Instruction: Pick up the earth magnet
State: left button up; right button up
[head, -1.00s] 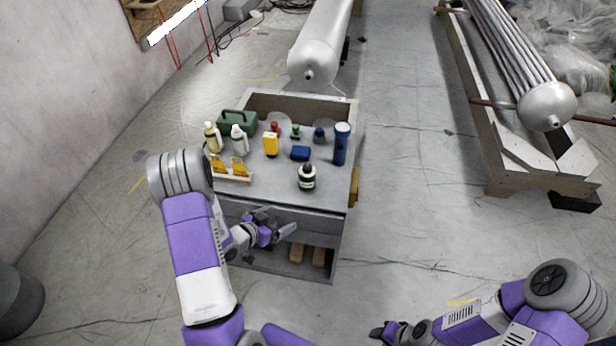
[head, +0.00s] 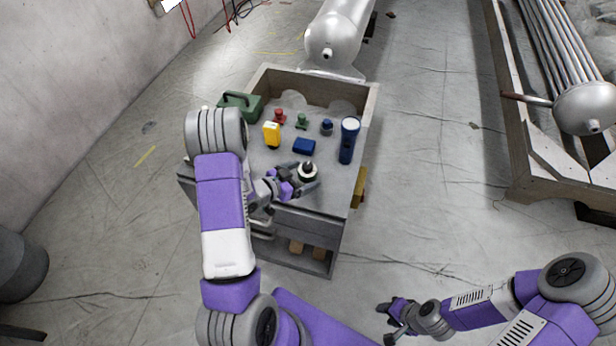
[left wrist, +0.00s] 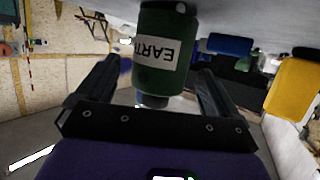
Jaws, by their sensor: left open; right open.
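A dark green bottle (head: 308,169) with a black cap and white label stands on the grey cart top (head: 335,180). In the left wrist view this bottle (left wrist: 166,82) appears upside down, and its label shows "EART", the rest cut off. My left gripper (head: 308,179) is open, its fingers reaching to either side of the bottle. The left wrist view shows the bottle between the two fingers (left wrist: 158,72), with gaps visible at both sides. I cannot tell which item is a magnet by shape. My right gripper (head: 386,322) is open and empty, low over the floor.
Behind the bottle are a blue box (head: 304,146), a yellow item (head: 271,134), a blue flashlight (head: 348,140), and red (head: 279,116), green (head: 302,121) and blue (head: 327,127) knob-like items. A green toolbox (head: 240,100) is at back left. My left arm hides the cart's left side.

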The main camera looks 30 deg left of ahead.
pick_arm(q)
jog(key=shift+x, duration=1.2)
jog(key=c, duration=1.3)
notch_tip(320, 180, up, 10)
jog(key=p, duration=0.3)
